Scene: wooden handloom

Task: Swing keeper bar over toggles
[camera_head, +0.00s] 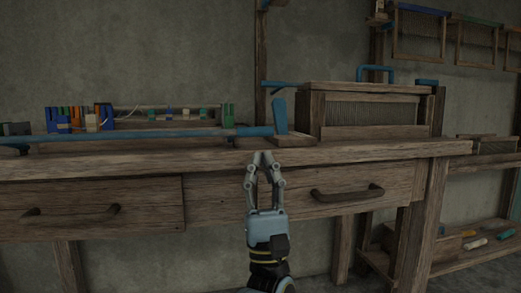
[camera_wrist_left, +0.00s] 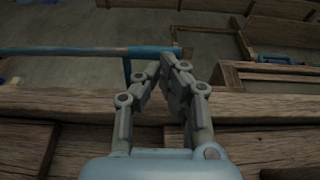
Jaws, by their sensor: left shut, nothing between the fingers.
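A long thin bar (camera_head: 170,135) with a bright blue sleeve at its right end lies level along the bench top in the head view; I take it as the keeper bar. It also shows in the left wrist view (camera_wrist_left: 70,50). A blue upright lever (camera_head: 279,115) stands near its right end. Several small coloured pieces (camera_head: 75,120) sit in a row behind the bar; I cannot tell whether these are the toggles. My left gripper (camera_head: 262,155) is shut and empty at the bench's front edge, below and apart from the bar's blue end. My right gripper is not in view.
The wooden bench (camera_head: 350,152) has two drawers with protruding dark handles (camera_head: 347,194) below its top. A wooden frame with a reed-like panel (camera_head: 370,113) stands at the right, with a blue handle above. Shelves (camera_head: 480,253) stand farther right.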

